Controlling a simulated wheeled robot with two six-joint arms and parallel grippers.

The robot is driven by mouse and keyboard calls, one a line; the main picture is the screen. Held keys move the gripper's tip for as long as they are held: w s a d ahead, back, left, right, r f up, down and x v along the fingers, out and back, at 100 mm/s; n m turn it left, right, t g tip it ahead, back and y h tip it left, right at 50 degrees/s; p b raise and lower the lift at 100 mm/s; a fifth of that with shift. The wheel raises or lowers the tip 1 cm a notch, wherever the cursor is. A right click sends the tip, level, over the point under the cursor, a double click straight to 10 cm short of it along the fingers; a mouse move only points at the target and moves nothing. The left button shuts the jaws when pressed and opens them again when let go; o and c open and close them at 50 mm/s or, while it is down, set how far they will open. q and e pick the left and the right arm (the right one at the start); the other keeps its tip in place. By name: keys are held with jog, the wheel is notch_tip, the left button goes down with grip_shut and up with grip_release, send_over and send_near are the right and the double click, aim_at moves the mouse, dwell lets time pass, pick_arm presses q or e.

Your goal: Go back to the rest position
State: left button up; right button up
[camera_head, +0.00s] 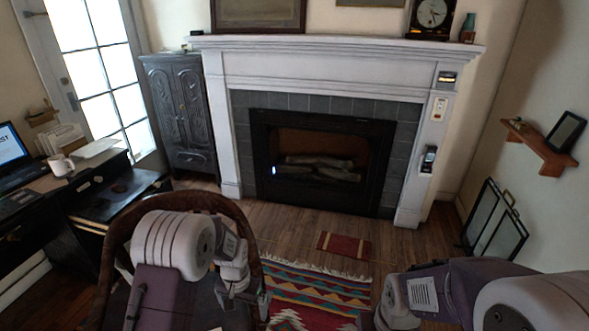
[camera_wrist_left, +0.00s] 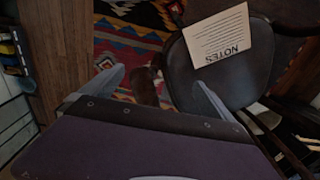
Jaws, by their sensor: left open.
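My left gripper (camera_head: 250,306) hangs at the lower middle-left of the head view, in front of a brown-rimmed chair (camera_head: 109,250). In the left wrist view, its two pale fingers stand wide apart with nothing between them; the gripper (camera_wrist_left: 163,84) is open and empty above the floor. My right arm (camera_head: 440,292) comes in from the lower right of the head view. Its wrist is at the bottom edge and its fingers are not clear enough to judge.
A patterned rug (camera_head: 315,292) lies ahead on the wood floor. A desk with a laptop (camera_head: 12,150) and a white mug (camera_head: 60,165) is at left. A fireplace (camera_head: 320,165) stands at the back. A NOTES sheet (camera_wrist_left: 218,42) lies on a dark chair seat (camera_wrist_left: 190,78).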

pick_arm(q)
notch_tip(320, 180, up, 15)
jog(key=s+a+n+t+p, duration=0.1)
jog(key=s+a+t+p, duration=0.1)
jog(key=p, duration=0.3)
jog(key=s+a+r+n+g+p, duration=0.1)
jog(key=s+n, duration=0.1)
jog(key=s, duration=0.9)
jog(key=shift+s+a, duration=0.15)
jog(key=shift+s, duration=0.1)
pick_arm(e)
notch_tip(320, 180, up, 7)
jog(key=w, duration=0.1)
jog(key=shift+f, duration=0.2)
pick_arm(q)
jog(key=shift+s+r, duration=0.1)
jog(key=shift+a, duration=0.1)
pick_arm(e)
jog(key=shift+w+a, duration=0.1)
